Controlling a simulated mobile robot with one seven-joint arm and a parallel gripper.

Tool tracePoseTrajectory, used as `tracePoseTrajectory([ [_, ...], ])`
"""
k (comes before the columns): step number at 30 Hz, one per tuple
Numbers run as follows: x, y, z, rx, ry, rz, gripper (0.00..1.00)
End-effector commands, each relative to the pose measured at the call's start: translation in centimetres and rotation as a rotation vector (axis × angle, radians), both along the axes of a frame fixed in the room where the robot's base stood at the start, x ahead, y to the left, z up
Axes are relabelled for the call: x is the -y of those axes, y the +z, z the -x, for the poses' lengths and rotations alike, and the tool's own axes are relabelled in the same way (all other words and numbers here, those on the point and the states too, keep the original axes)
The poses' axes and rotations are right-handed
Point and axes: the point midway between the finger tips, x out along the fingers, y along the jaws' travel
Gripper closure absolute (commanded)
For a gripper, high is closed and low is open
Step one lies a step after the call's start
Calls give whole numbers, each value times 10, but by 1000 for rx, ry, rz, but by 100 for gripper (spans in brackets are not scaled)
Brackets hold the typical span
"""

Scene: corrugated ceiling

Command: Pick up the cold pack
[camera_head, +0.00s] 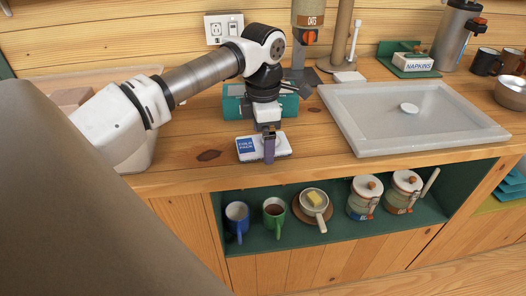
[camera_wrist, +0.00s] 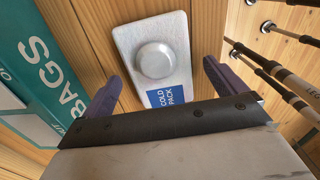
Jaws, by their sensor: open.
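The cold pack (camera_head: 247,147) is a flat white-grey slab with a blue label, lying on the wooden counter near its front edge. In the wrist view the cold pack (camera_wrist: 178,62) shows a round raised cap and its blue label. My gripper (camera_head: 268,148) points down over it in the head view, and one purple finger hides part of it. In the wrist view my gripper (camera_wrist: 163,88) is open, with one purple finger on each side of the cold pack and gaps between. I cannot tell whether the fingers touch the counter.
A teal bags box (camera_head: 232,103) stands close behind the cold pack; it also shows at the left in the wrist view (camera_wrist: 25,65). A grey sink cover or tray (camera_head: 430,130) lies to the right. Mugs and jars stand on the green shelf (camera_head: 335,232) below.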

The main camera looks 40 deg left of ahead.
Motion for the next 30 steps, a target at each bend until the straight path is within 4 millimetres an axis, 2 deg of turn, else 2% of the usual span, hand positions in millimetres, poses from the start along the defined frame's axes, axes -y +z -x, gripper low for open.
tracePoseTrajectory([
  [1, 0, -8, 0, 0, 0, 0, 4],
  [8, 0, -7, 0, 1, 0, -1, 4],
  [21, 0, -7, 0, 1, 0, -1, 56],
  [30, 0, -3, 0, 1, 0, -1, 56],
])
